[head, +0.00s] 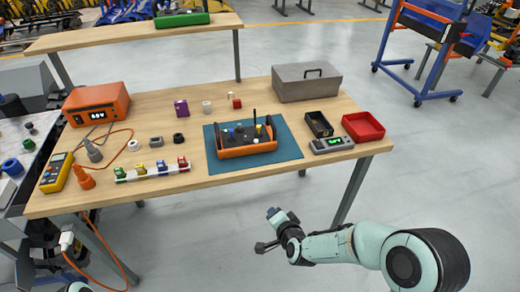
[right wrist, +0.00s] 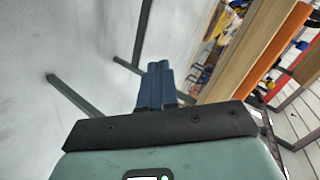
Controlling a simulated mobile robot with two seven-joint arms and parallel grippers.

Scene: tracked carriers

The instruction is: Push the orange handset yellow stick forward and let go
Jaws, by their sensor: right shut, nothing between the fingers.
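The orange handset (head: 250,149) lies on a teal mat (head: 290,147) at the table's middle right. It has a dark top face with small knobs and an upright black antenna. A small pale yellowish stick (head: 258,130) stands up from its top, too small to tell its tilt. My right gripper (head: 272,212) is in front of the table, apart from the handset. In the right wrist view its blue fingers (right wrist: 158,85) are together with nothing between them. My left gripper is not in view.
A scale (head: 332,145), a black tray (head: 319,125) and a red tray (head: 363,127) sit right of the mat. A grey toolbox (head: 306,82) stands behind. A white rack (head: 152,171) with coloured pieces is left of the mat. The floor around my right arm is clear.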

